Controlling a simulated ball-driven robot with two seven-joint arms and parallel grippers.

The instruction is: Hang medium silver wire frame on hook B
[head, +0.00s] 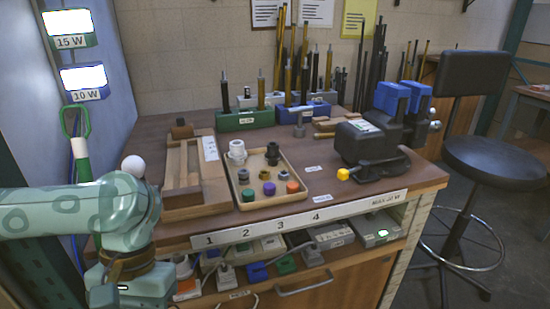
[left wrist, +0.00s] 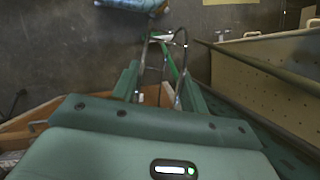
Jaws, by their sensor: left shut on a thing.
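My left gripper (left wrist: 160,82) shows in the left wrist view, its two green fingers shut on a thin silver wire frame (left wrist: 143,62). The frame's curved wires reach out beyond the fingertips over a dark grey floor. In the head view my left arm comes in from the left, in front of the bench's left end; its fingers and the wire frame cannot be made out there. No hook marked B can be made out in either view. My right gripper is in neither view.
The wooden bench (head: 345,191) carries a parts tray (head: 306,196), a wooden fixture (head: 208,202), rod holders (head: 244,119) and a black machine (head: 365,141). A black stool (head: 497,160) stands at the right. In the left wrist view a pale perforated panel (left wrist: 270,75) is at the right.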

